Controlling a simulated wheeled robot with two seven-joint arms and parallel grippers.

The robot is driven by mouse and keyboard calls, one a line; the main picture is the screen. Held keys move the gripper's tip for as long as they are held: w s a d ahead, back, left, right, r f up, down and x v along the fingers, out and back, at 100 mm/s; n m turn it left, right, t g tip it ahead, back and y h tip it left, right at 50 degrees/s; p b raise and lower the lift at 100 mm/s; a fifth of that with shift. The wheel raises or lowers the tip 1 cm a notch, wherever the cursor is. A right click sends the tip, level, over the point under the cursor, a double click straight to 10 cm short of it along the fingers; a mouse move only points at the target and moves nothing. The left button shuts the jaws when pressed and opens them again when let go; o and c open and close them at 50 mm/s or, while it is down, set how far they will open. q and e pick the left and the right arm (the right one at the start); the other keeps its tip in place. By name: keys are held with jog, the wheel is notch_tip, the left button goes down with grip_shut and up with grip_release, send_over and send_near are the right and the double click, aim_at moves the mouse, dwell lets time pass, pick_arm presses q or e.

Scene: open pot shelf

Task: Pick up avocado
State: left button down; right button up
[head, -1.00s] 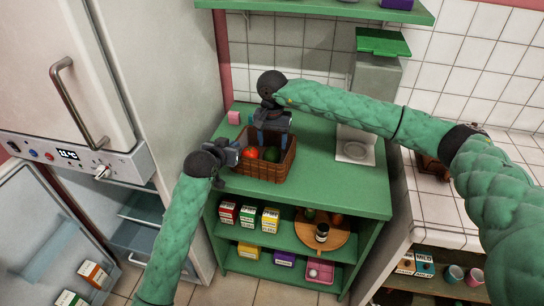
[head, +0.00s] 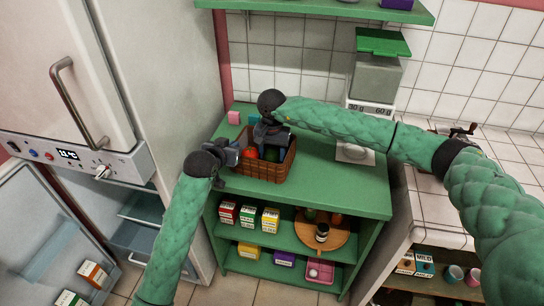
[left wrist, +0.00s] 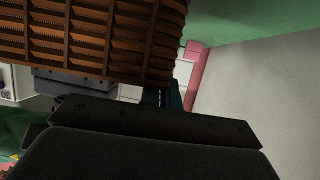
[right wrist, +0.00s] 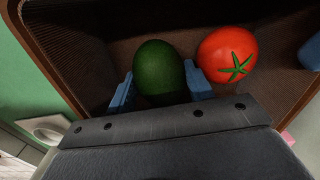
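The dark green avocado (right wrist: 158,68) lies in the brown woven basket (head: 264,172) beside a red tomato (right wrist: 228,54). My right gripper (right wrist: 160,90) reaches down into the basket, one blue finger on each side of the avocado. The fingers look open around it; firm contact cannot be made out. In the head view my right gripper (head: 270,140) hides part of the basket's inside. My left gripper (head: 232,155) is at the basket's left side. In the left wrist view the basket wall (left wrist: 90,35) is very close, and the left fingers are mostly hidden.
The basket stands on a green shelf unit (head: 340,190), with a scale (head: 370,110) to its right. The fridge (head: 150,60) rises at the left. Cartons and a round wooden board (head: 335,240) sit on lower shelves.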

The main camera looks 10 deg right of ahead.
aim_at(272, 150)
jog(key=shift+r, duration=0.1)
notch_tip(272, 150, up, 10)
jog(key=shift+f, duration=0.1)
dwell(0.5)
pick_arm(q)
jog(key=c, duration=1.6)
grip_release()
jog(key=shift+o, duration=0.2)
jog(key=shift+s, duration=0.1)
